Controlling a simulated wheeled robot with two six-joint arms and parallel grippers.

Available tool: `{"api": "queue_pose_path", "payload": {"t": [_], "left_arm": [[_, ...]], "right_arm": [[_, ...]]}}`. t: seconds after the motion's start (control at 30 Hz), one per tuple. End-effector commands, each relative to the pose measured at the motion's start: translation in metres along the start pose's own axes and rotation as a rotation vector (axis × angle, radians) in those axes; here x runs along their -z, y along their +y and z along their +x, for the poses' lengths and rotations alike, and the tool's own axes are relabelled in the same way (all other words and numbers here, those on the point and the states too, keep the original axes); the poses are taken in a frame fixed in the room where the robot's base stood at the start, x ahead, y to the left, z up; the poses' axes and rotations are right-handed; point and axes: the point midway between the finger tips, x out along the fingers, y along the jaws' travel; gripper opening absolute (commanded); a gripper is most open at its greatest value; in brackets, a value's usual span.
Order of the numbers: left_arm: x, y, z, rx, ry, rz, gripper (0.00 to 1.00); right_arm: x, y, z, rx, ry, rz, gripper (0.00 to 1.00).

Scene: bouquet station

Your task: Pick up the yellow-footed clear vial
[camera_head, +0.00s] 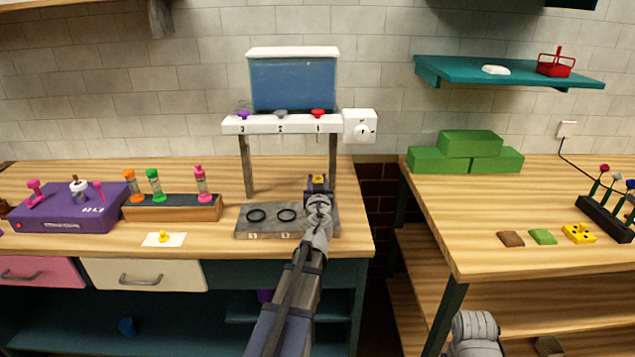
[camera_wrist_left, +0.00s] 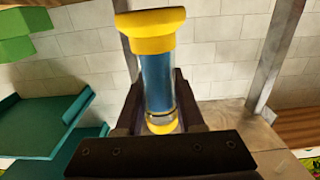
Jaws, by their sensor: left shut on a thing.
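My left gripper (camera_head: 318,196) is shut on the yellow-footed clear vial. In the head view only a little yellow of the vial (camera_head: 319,179) shows at the gripper's tip, above the right end of the grey base plate (camera_head: 262,232). In the left wrist view the vial (camera_wrist_left: 157,80) sits between the dark fingers (camera_wrist_left: 158,112), with a wide yellow foot at the image top and yellow at its other end. Blue shows in its clear body; I cannot tell whether that is contents or background. Whether it touches the plate is hidden.
A dispenser shelf (camera_head: 290,124) with purple, grey and red taps stands over the plate, below a blue tank (camera_head: 293,84). A wooden rack (camera_head: 172,208) with several coloured vials stands left, beside a purple box (camera_head: 70,212). A gap separates the right table (camera_head: 500,210).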

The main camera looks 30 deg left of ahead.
Motion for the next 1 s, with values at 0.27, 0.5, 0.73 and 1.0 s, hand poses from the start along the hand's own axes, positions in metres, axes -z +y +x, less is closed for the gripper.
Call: {"api": "queue_pose_path", "payload": {"t": [0.27,0.5,0.73,1.0], "left_arm": [[0.052,0.0,0.0,0.0,0.0,0.0,0.0],[0.067,0.0,0.0,0.0,0.0,0.0,0.0],[0.066,0.0,0.0,0.0,0.0,0.0,0.0],[0.066,0.0,0.0,0.0,0.0,0.0,0.0]], "right_arm": [[-0.003,0.005,-0.052,0.0,0.0,0.0,0.0],[-0.004,0.006,-0.067,0.0,0.0,0.0,0.0],[-0.004,0.006,-0.066,0.0,0.0,0.0,0.0],[-0.004,0.006,-0.066,0.0,0.0,0.0,0.0]]}}
